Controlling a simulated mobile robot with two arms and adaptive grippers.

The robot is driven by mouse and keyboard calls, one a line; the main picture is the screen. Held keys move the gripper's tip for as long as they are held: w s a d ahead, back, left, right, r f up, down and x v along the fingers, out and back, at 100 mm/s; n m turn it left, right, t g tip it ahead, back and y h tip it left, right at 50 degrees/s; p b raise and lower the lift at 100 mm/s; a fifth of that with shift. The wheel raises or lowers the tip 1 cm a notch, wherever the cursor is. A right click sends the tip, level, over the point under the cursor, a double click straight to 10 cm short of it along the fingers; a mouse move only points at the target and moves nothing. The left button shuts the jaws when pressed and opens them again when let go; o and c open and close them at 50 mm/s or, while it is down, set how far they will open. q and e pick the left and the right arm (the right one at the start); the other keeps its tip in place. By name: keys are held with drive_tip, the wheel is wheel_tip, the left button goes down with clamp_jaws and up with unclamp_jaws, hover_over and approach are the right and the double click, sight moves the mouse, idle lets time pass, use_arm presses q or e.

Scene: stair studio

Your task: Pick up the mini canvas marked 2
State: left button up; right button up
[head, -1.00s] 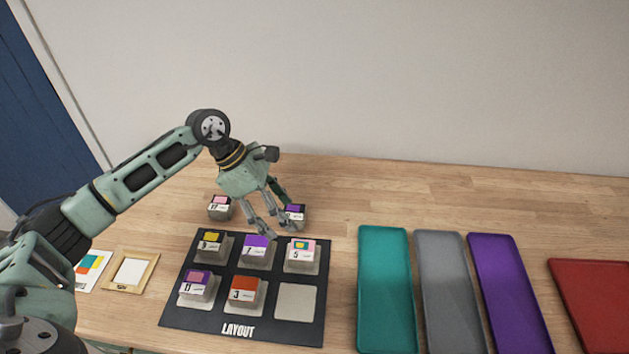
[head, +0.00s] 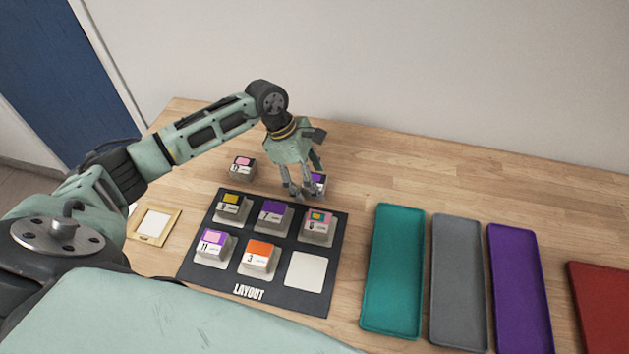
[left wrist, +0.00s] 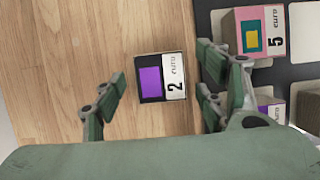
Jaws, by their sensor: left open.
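The mini canvas marked 2 (left wrist: 161,78) shows in the left wrist view, with a purple square on a dark face and a white label strip. It lies on the bare wood just behind the layout board. In the head view it (head: 318,181) is partly hidden by my left gripper. My left gripper (head: 302,195) is open and empty, over the canvas. In the left wrist view its fingers (left wrist: 165,85) are spread on either side of the canvas, apart from it. My right gripper is not in view.
The black layout board (head: 268,275) holds several numbered canvases, including 5 (head: 318,224), and one bare pale square (head: 305,271). Another canvas (head: 242,166) stands behind it. Teal (head: 393,270), grey (head: 458,285), purple (head: 520,290) and red trays lie right. A frame (head: 154,225) lies left.

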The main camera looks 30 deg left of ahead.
use_arm(q)
drive_tip(key=c, duration=1.2)
drive_tip(key=shift+r, duration=0.1)
